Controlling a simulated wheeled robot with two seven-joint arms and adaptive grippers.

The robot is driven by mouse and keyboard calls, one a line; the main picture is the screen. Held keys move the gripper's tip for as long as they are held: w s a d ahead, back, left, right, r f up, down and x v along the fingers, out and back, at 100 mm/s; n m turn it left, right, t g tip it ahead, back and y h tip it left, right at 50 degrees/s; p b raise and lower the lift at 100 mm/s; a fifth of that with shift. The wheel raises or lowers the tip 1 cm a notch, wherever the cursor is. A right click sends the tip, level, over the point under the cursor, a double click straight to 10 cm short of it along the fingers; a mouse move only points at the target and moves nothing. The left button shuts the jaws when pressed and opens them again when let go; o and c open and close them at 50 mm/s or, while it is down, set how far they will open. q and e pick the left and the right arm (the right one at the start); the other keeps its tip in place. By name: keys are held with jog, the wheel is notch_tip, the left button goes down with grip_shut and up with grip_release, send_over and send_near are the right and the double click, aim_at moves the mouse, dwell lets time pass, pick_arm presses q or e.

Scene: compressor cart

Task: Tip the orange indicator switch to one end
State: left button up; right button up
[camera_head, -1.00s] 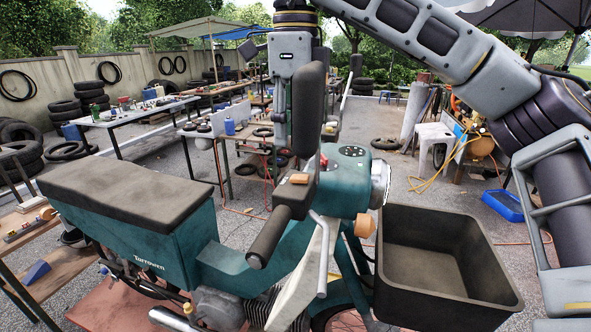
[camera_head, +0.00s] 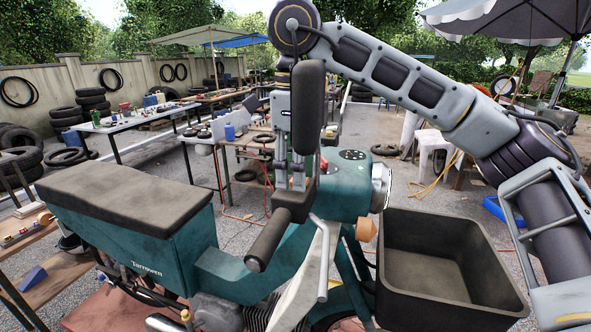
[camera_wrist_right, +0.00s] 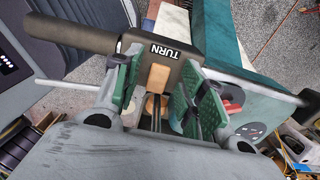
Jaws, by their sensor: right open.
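The orange indicator switch (camera_wrist_right: 158,78) shows in the right wrist view on a dark handlebar housing, below a white "TURN" label (camera_wrist_right: 170,50). In the head view it is hidden behind my gripper. My right gripper (camera_wrist_right: 160,95) is open, with its green finger pads on either side of the switch. Whether a pad touches the switch, I cannot tell. In the head view the right gripper (camera_head: 297,182) points down onto the handlebar housing (camera_head: 294,200), partly behind the mirror. My left gripper is not in view.
The dark mirror (camera_head: 308,105) stands upright close to my gripper. The black grip (camera_head: 268,240) and a metal lever (camera_head: 325,255) extend toward the front. The teal dash (camera_head: 347,170) and a black open tub (camera_head: 440,235) lie to the right.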

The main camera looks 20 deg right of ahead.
grip_shut()
dwell(0.3)
jog(key=shift+a+r+p, duration=0.1)
jog(key=shift+p, duration=0.6)
jog(key=shift+g+h+p, duration=0.3)
jog(key=shift+h+p, duration=0.2)
jog(key=shift+p, duration=0.35)
grip_release()
